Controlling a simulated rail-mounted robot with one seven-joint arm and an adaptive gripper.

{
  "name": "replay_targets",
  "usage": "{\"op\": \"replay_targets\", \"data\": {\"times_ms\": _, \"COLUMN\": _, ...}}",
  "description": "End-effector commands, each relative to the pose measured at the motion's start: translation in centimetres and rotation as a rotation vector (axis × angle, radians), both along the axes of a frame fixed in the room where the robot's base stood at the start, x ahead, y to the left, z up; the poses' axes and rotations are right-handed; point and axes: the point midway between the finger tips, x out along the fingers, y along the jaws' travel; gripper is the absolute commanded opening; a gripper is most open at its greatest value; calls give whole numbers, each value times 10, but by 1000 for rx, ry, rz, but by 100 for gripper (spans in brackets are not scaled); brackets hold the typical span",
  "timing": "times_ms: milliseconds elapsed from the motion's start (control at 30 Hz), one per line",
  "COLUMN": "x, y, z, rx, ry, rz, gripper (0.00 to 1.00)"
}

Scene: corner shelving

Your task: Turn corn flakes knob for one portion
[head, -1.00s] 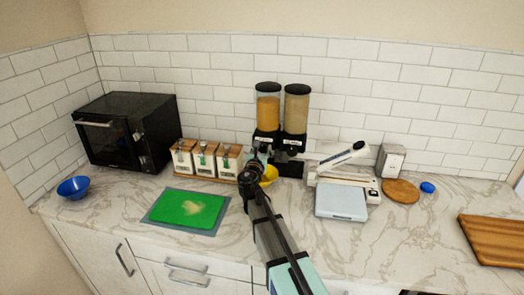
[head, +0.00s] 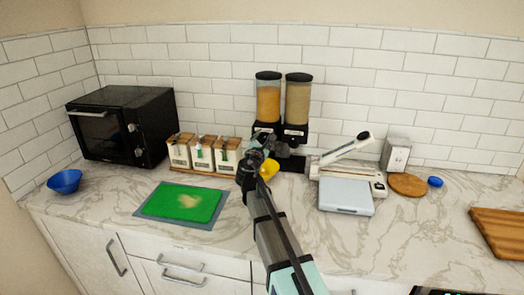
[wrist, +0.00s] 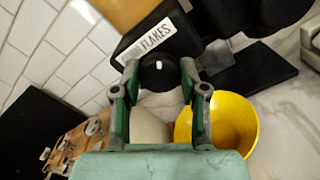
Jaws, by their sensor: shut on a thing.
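The cereal dispenser has two clear canisters with black lids. The left canister (head: 268,103) holds orange cereal and the right canister (head: 297,103) holds a beige one. In the wrist view a white label (wrist: 157,37), partly hidden, reads "FLAKES". Below it is the round black knob (wrist: 158,68) with a white mark. My gripper (wrist: 158,76) is shut on this knob, one green finger on each side. In the head view my gripper (head: 264,142) covers the knob under the left canister. A yellow bowl (wrist: 232,122) stands below the dispenser, and also shows in the head view (head: 269,169).
Several white containers (head: 203,154) stand in a wooden rack on the left, beside a black microwave (head: 122,125). A green cutting board (head: 180,202) lies in front. A scale (head: 346,196) and a white device with a raised lever (head: 345,150) stand on the right.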

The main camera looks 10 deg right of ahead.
Motion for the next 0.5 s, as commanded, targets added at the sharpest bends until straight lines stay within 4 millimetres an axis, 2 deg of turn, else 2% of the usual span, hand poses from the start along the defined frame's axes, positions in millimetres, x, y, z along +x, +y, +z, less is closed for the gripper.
{"op": "replay_targets", "data": {"times_ms": 33, "x": 1, "y": 0, "z": -6, "rx": 43, "ry": -20, "rz": 1, "gripper": 8}}
{"op": "replay_targets", "data": {"times_ms": 500, "x": 1, "y": 0, "z": -5, "rx": 457, "ry": -187, "rz": 1, "gripper": 8}}
